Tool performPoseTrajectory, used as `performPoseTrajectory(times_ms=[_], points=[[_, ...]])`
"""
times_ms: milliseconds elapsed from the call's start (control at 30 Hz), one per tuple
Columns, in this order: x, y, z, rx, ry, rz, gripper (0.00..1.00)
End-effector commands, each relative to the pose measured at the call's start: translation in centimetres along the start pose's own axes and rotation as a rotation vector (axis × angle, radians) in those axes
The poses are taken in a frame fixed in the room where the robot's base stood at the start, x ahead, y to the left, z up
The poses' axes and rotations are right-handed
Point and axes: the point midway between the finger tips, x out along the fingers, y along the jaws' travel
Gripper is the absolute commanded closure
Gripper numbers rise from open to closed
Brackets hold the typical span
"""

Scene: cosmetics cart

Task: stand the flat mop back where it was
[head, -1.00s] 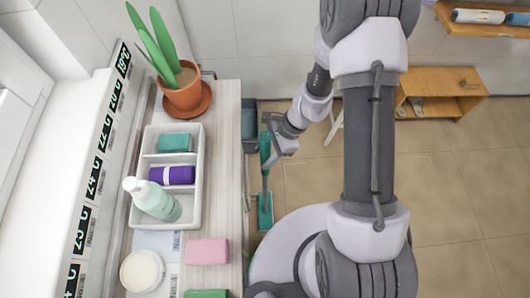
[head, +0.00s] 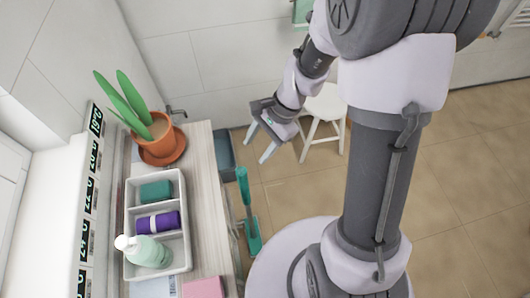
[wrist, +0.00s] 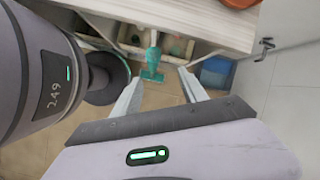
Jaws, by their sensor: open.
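The green flat mop (head: 246,205) stands on the floor close beside the cart's right side, its handle up and its flat head on the tiles. It also shows in the wrist view (wrist: 152,62), ahead of the fingers and in front of the cart's lower part. My gripper (head: 258,144) is open and empty, above and beyond the mop in the head view and clear of its handle. Whether the mop leans on the cart is hard to tell.
The cart top (head: 203,180) carries a potted plant (head: 160,138) and a white divided tray (head: 185,235). A blue bin (head: 224,152) stands beside the cart, also in the wrist view (wrist: 215,72). A white stool (head: 325,106) stands behind my gripper. Floor to the right is clear.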

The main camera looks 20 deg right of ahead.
Motion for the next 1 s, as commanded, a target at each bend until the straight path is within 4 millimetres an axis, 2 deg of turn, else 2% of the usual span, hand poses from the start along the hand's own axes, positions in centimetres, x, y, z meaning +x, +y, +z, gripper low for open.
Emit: performPoseTrajectory(times_ms=[33,100,200,300,400,533,800,867,1000], points=[[-3.6,-0.3,1.9,-0.108,0.055,-0.037,0.5],[-8.1,0.4,4.8,-0.274,0.143,-0.074,0.5],[-13.2,2.6,8.3,-0.489,0.28,-0.119,0.5],[-16.4,5.2,10.8,-0.659,0.409,-0.15,0.5],[-18.1,7.3,12.1,-0.768,0.506,-0.168,0.5],[-19.0,8.5,12.7,-0.828,0.567,-0.177,0.5],[-18.9,8.7,12.7,-0.834,0.573,-0.178,0.5],[-17.9,8.8,12.2,-0.833,0.573,-0.178,0.5],[-14.7,9.4,10.9,-0.833,0.572,-0.178,0.5]])
